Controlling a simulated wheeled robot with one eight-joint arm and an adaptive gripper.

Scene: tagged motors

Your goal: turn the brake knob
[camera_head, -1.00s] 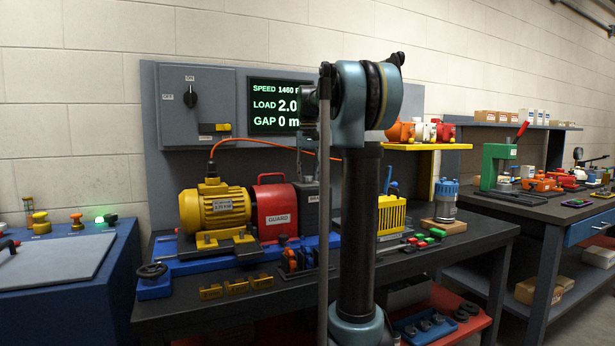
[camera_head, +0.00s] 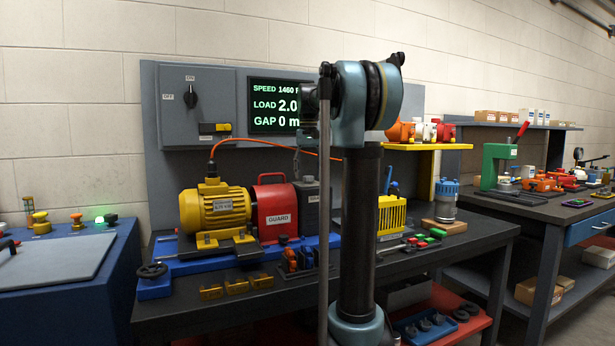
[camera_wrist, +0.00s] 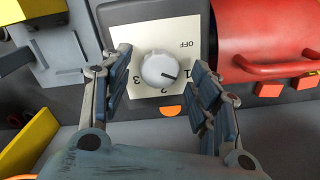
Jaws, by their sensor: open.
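The brake knob (camera_wrist: 159,69) is round and light grey with a dark pointer line. It sits on a cream dial plate (camera_wrist: 150,30) marked OFF, 1, 2 and 3, and the line points right and slightly down, near the 1. My gripper (camera_wrist: 162,62) is open, with one jointed finger on each side of the knob in the wrist view. I cannot tell whether either finger touches it. In the head view the dark brake box (camera_head: 311,200) stands right of the red guard, partly behind my arm; the knob is not visible there.
The red guard (camera_wrist: 262,40) with its handle is close to my right finger in the wrist view. The yellow motor (camera_head: 214,208) and blue handwheel base (camera_head: 155,288) lie left. A hanging chain and orange cable are near the box.

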